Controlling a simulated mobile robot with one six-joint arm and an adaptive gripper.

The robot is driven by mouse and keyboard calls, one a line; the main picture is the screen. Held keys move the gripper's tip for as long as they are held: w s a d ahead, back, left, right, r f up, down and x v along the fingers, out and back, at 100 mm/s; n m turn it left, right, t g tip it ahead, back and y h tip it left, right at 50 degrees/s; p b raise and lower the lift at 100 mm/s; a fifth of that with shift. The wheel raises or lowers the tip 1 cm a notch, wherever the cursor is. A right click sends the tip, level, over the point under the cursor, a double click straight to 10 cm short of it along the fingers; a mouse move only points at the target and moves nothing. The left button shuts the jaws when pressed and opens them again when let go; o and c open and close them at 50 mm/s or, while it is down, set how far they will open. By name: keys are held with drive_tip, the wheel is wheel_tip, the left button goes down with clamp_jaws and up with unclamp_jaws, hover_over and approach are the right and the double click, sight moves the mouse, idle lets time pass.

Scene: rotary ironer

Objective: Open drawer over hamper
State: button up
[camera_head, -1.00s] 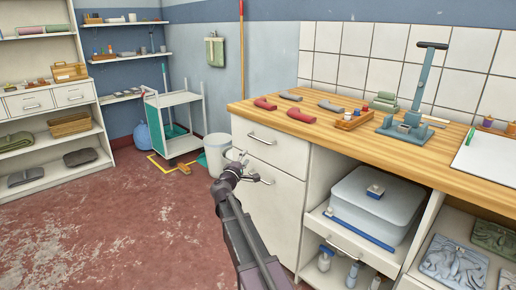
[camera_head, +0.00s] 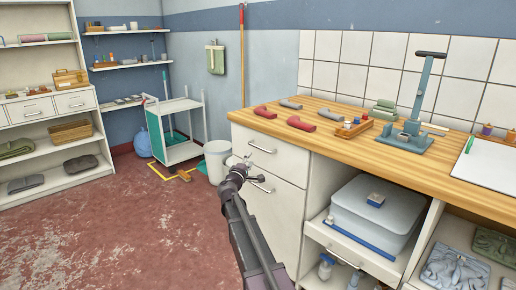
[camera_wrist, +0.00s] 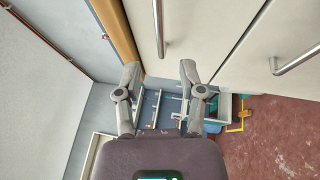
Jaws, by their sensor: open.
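The white drawer (camera_head: 285,150) is the top front of the cabinet under the wooden worktop, and it is closed. Its metal bar handle (camera_head: 262,147) also shows in the wrist view (camera_wrist: 160,28). Below it is the taller hamper front (camera_head: 278,205), also closed, with its own bar handle (camera_head: 261,185); that handle is at the right in the wrist view (camera_wrist: 297,60). My gripper (camera_head: 246,163) is open and empty, just in front of the cabinet, below and left of the drawer handle. In the wrist view its fingers (camera_wrist: 159,74) are spread, with the drawer handle ahead of the gap, apart from them.
The wooden worktop (camera_head: 350,146) overhangs just above the drawer. A white bin (camera_head: 217,161) and a trolley (camera_head: 176,128) stand behind and left of my gripper. Right of the hamper is an open bay with a grey tub (camera_head: 372,213). The red floor at left is clear.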

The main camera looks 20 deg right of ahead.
sight(258, 148)
drive_tip(key=p+x, duration=0.1)
drive_tip(key=x, duration=0.8)
drive_tip(key=shift+w+d+r, duration=0.1)
drive_tip(key=shift+w+d, duration=0.1)
drive_tip(key=shift+a, duration=0.1)
clamp_jaws()
